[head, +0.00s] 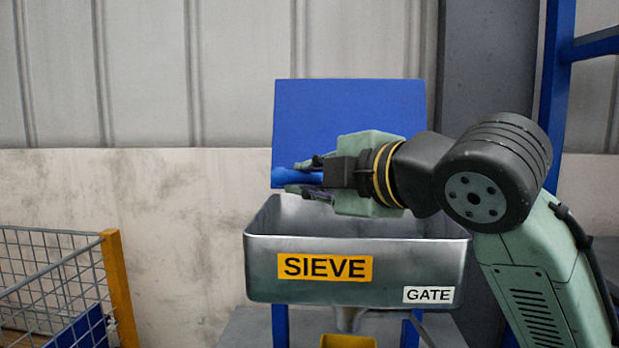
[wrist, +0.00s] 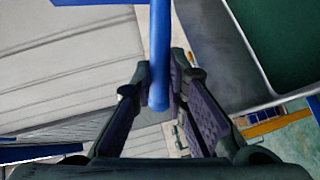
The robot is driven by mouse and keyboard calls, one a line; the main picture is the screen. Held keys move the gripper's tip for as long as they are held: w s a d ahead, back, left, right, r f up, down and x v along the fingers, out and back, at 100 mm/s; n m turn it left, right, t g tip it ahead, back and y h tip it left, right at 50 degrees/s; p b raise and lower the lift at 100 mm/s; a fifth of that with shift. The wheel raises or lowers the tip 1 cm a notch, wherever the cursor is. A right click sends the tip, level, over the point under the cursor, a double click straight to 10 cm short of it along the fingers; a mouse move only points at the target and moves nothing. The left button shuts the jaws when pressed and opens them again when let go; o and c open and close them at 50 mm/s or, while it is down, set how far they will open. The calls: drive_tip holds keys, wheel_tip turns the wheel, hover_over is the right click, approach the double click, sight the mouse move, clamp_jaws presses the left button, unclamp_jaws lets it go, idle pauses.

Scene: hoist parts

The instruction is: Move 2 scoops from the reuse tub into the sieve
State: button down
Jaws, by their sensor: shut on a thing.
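The sieve (head: 262,272) is a grey metal hopper with an orange SIEVE label and a white GATE label on its front. In the wrist view its metal wall (wrist: 225,60) shows at the upper right, with a dark green inside. My gripper (head: 302,178) is above the sieve's left part, level and pointing left. It is shut on a blue handle (wrist: 159,55), probably the scoop's, which also shows between the fingers in the head view (head: 283,177). The scoop's bowl and any load cannot be made out. The reuse tub is not recognisable in either view.
A blue panel (head: 345,110) stands behind the sieve. A wire mesh cage with an orange post (head: 119,288) is at the lower left. A blue upright frame (head: 555,95) stands at the right. A yellow container (head: 347,341) sits under the sieve's outlet.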

idle(0.3)
wheel_tip(320, 180, up, 2)
drive_tip(key=g+h+p, duration=0.1)
drive_tip(key=g+p, duration=0.2)
drive_tip(key=p, duration=0.2)
drive_tip(key=n+g+h+p, duration=0.1)
drive_tip(key=g+h+p, duration=0.1)
drive_tip(key=p, duration=0.4)
drive_tip(key=g+h+p, duration=0.1)
drive_tip(key=g+p, duration=0.2)
drive_tip(key=p, duration=0.3)
drive_tip(key=shift+r+g+h, duration=0.25)
drive_tip(key=shift+g+h, duration=0.05)
drive_tip(key=shift+h, duration=0.1)
drive_tip(key=shift+r+n+g+h, duration=0.25)
drive_tip(key=shift+n+g+h, duration=0.15)
drive_tip(key=shift+g+h, duration=0.55)
drive_tip(key=shift+y, duration=0.25)
drive_tip(key=c, duration=2.2)
unclamp_jaws()
clamp_jaws()
